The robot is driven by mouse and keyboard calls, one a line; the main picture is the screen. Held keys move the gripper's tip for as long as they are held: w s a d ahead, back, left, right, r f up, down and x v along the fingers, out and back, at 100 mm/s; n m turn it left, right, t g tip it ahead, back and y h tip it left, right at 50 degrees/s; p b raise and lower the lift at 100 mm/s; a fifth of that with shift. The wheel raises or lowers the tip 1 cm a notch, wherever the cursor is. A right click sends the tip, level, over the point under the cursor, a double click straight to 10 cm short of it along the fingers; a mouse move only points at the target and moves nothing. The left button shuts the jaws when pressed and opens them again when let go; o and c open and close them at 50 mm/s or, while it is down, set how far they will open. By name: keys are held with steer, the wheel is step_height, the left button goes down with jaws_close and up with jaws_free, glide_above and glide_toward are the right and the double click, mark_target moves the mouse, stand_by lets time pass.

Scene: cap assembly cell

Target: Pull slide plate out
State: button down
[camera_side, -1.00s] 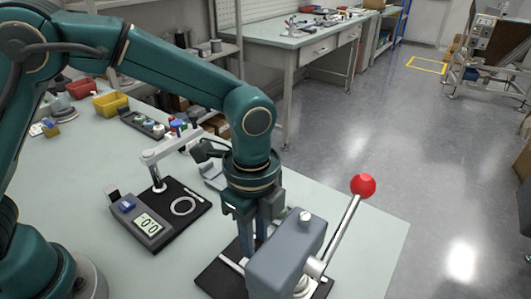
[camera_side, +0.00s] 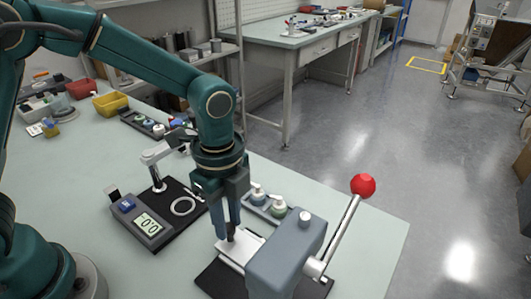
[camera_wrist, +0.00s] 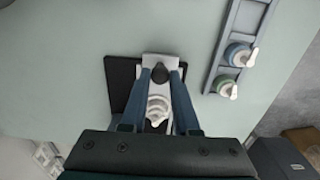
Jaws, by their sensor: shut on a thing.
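The white slide plate (camera_side: 241,247) sticks out to the left from under the grey press head (camera_side: 287,257), low over the black press base (camera_side: 222,281). It also shows in the wrist view (camera_wrist: 152,62), with a dark knob (camera_wrist: 160,72) near its end and a pale ringed part (camera_wrist: 158,108) on it. My gripper (camera_side: 229,238) points down at the plate's outer end. In the wrist view its fingers (camera_wrist: 160,75) stand on both sides of the dark knob and are shut on it. The plate's inner end is hidden by the press and gripper.
The lever with a red ball (camera_side: 363,185) rises right of the press. A grey tray (camera_side: 258,208) with capped bottles stands behind it. A scale (camera_side: 148,226) and a black mat with a white ring (camera_side: 183,206) lie to the left. The table is clear at front left.

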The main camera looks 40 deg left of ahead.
steer(key=shift+a, duration=1.65)
steer(key=c, duration=0.7)
jaws_free()
steer(key=shift+o, duration=0.2)
steer(key=shift+r, duration=2.6)
